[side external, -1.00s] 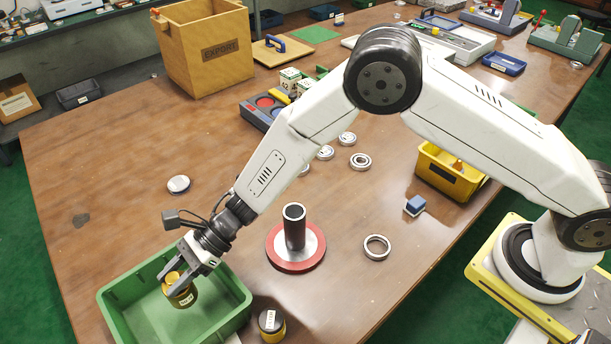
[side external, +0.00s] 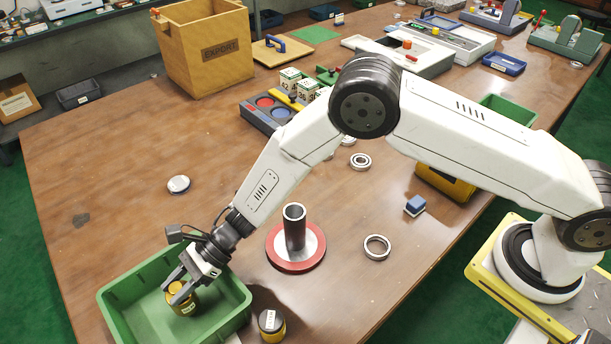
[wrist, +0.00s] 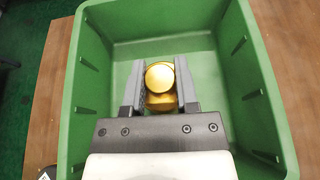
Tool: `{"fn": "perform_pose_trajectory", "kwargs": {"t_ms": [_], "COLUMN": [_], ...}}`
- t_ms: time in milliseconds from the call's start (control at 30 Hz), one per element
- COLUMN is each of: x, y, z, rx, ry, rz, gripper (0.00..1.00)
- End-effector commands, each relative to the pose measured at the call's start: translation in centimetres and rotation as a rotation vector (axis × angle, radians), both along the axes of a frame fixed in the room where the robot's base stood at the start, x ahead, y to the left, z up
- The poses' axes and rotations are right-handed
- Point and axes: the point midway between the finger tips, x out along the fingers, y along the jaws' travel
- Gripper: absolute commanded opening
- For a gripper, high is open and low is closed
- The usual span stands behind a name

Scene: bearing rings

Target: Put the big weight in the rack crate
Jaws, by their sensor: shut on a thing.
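The brass weight with a white label (side external: 184,305) is between the fingers of my gripper (side external: 178,290), which is shut on it. It is upright and low inside the green crate (side external: 233,297) at the table's front left. In the wrist view the weight (wrist: 160,76) shows its round knob between the two fingers (wrist: 160,88), with the green crate's walls (wrist: 78,110) on both sides. I cannot tell whether its base touches the crate floor. No lettering naming the crate is readable.
A dark and yellow labelled cylinder (side external: 271,325) stands just right of the crate. A dark post on a red-rimmed base (side external: 295,235) stands behind it. A metal ring (side external: 377,247) and a blue block (side external: 415,205) lie further right. The table left of the crate is clear.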

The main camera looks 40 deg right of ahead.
Motion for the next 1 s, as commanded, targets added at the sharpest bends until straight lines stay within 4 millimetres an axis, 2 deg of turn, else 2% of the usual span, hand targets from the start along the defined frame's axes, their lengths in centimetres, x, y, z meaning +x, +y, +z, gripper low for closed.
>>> {"fn": "perform_pose_trajectory", "kwargs": {"t_ms": [200,1000], "x": [0.2,0.1], "y": [0.1,0.1], "z": [0.3,-0.8], "rx": [0.007,0.007], "ry": [-0.004,-0.004], "rz": [0.001,0.001], "gripper": [0.0,0.0]}}
